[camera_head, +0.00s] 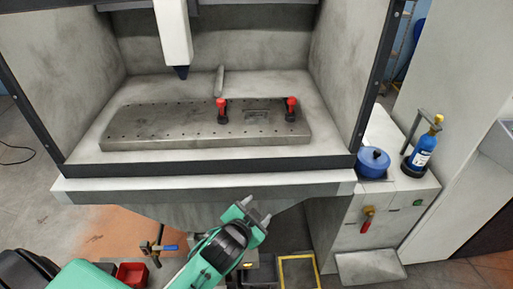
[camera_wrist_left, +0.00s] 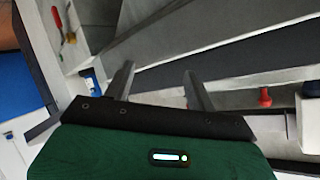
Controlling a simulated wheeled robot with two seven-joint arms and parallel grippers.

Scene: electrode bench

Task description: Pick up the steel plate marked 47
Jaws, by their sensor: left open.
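A perforated steel fixture plate (camera_head: 160,125) lies on the bench inside the machine enclosure. Between two red-topped clamps on it is a small flat grey rectangle (camera_head: 257,115). I cannot read a number on it, so I cannot tell whether it is the plate marked 47. My left gripper (camera_head: 256,208) is open and empty, in front of and below the bench's front edge, apart from the fixture. In the left wrist view its two fingers (camera_wrist_left: 158,72) stand apart with nothing between them. My right gripper is not in view.
The left red clamp (camera_head: 221,108) and right red clamp (camera_head: 291,106) stand up from the fixture. A white machine head (camera_head: 172,35) hangs above it. A thin grey upright piece (camera_head: 220,80) stands behind. A blue pot (camera_head: 373,162) and blue bottle (camera_head: 421,155) stand right.

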